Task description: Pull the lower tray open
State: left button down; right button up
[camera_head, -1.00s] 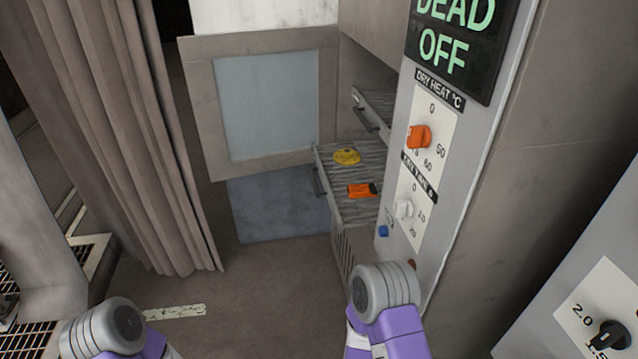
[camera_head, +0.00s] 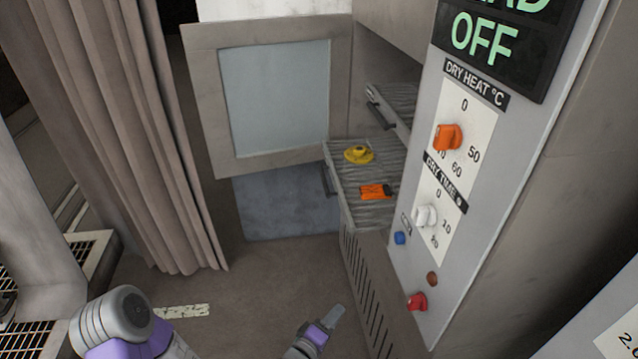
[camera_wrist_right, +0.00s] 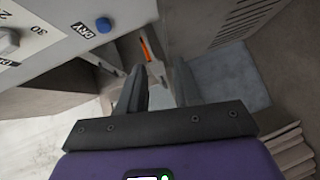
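The lower tray (camera_head: 350,207) is a grey ribbed shelf in the open cabinet. It sticks out part way, with a dark handle (camera_head: 327,181) on its front left edge. A yellow piece (camera_head: 359,155) and an orange piece (camera_head: 376,191) lie on it. My right gripper (camera_head: 336,316) is low in the head view, below and in front of the tray and apart from it. In the right wrist view its two dark fingers (camera_wrist_right: 158,88) are spread with nothing between them. My left arm shows at bottom left, but its gripper is out of view.
An upper ribbed tray (camera_head: 397,100) sits above, with its own handle. The cabinet door (camera_head: 200,90) stands open to the left. A control panel (camera_head: 470,200) with knobs and buttons stands at right. A curtain (camera_head: 150,150) hangs at left. Floor (camera_head: 260,275) is clear between.

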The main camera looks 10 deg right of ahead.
aim_at(339, 193)
jog(key=i, duration=1.75)
